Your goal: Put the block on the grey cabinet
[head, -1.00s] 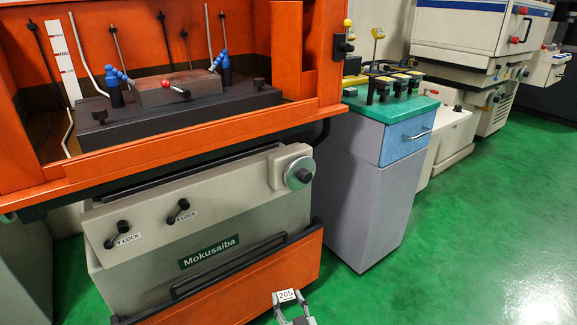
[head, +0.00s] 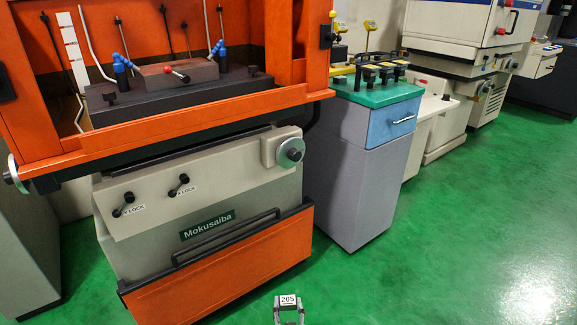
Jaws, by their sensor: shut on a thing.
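The block (head: 288,300) is small, with a white face marked 205, at the bottom edge of the head view. My gripper (head: 289,308) is shut on it, with its two grey fingers at either side. Only the front end of my gripper shows; the rest is below the picture. The grey cabinet (head: 345,195) stands beyond and to the right of my gripper, apart from it. It has a green top (head: 352,92) and a blue drawer (head: 393,122) with a metal handle.
Several dark and yellow fixtures (head: 367,77) occupy much of the cabinet top. A large orange and beige Mokusaiba machine (head: 225,275) stands left of the cabinet, its handwheel (head: 290,152) jutting out. Beige machines (head: 440,115) stand beyond. The green floor (head: 450,240) on the right is clear.

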